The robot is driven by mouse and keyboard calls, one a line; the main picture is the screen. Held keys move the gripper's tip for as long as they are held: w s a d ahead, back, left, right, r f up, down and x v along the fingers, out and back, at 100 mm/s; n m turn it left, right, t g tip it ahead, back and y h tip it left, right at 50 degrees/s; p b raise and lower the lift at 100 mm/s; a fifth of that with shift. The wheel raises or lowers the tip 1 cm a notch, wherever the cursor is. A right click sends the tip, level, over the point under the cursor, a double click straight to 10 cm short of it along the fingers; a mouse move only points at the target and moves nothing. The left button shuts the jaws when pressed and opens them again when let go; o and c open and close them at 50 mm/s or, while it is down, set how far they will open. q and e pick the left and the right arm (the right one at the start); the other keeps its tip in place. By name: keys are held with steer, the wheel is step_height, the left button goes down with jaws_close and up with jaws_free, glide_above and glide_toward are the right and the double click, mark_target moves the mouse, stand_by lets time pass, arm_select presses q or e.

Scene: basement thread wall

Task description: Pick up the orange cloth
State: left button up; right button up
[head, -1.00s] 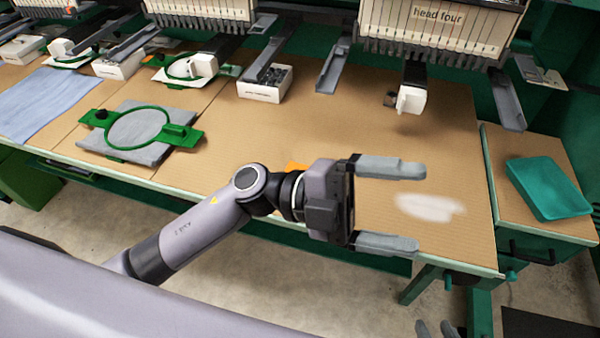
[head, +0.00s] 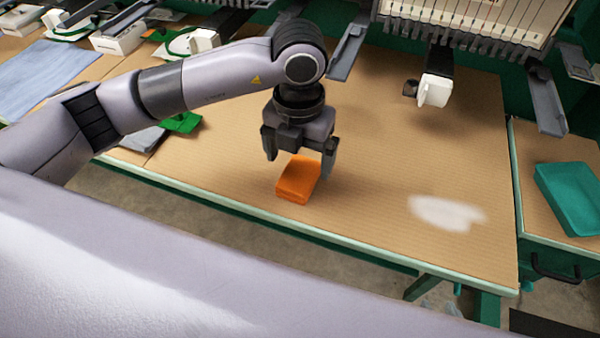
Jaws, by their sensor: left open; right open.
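The orange cloth (head: 297,180) is a small folded block lying on the tan table top, near its front edge. My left gripper (head: 298,158) points down over it, with its two fingers apart, one at each side of the cloth's far part. The gripper hides part of the table behind the cloth. I cannot tell whether the fingers touch the cloth. My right gripper is not clearly seen in the head view.
A white patch (head: 446,213) lies on the table to the right of the cloth. A teal tray (head: 570,195) sits on the side stand at right. A white machine head (head: 434,90) hangs over the back. The table's right half is mostly clear.

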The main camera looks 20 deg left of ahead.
mark_target(299, 173)
arm_select(q)
steer(key=f, duration=0.5)
steer(key=shift+w+f+p, duration=0.1)
steer(key=shift+w+p, duration=0.1)
steer(key=shift+p, duration=0.1)
steer(key=c, duration=1.3)
step_height(299, 173, up, 20)
steer(key=shift+r, duration=0.1)
steer(key=shift+o, duration=1.3)
